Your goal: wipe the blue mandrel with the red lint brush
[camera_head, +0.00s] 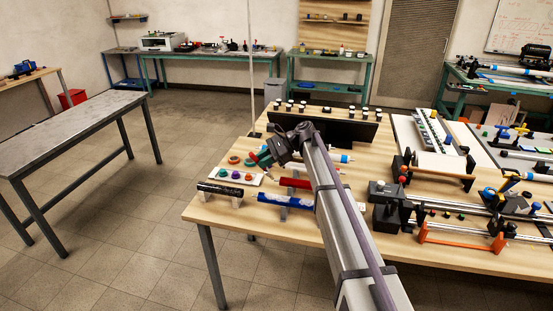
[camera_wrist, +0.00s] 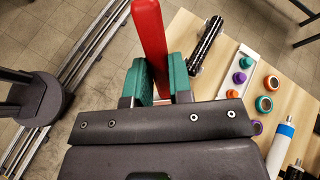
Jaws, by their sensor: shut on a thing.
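My gripper (camera_wrist: 162,80) has green finger pads shut on the red lint brush (camera_wrist: 150,35), which sticks out beyond the fingertips in the wrist view. In the head view my gripper (camera_head: 264,156) is in the air over the back left part of the wooden table, and the brush is too small to make out well. The blue mandrel (camera_head: 287,200) lies level on stands near the table's front edge, below and to the right of my gripper in the picture. The brush is apart from it. I cannot make out the blue mandrel in the wrist view.
A black mandrel (camera_head: 219,190) lies left of the blue one, and a red cylinder (camera_head: 295,183) lies behind it. A white tray (camera_head: 243,180) holds several coloured rolls. A black rack (camera_head: 322,129) stands behind. Rails and clamps fill the right side.

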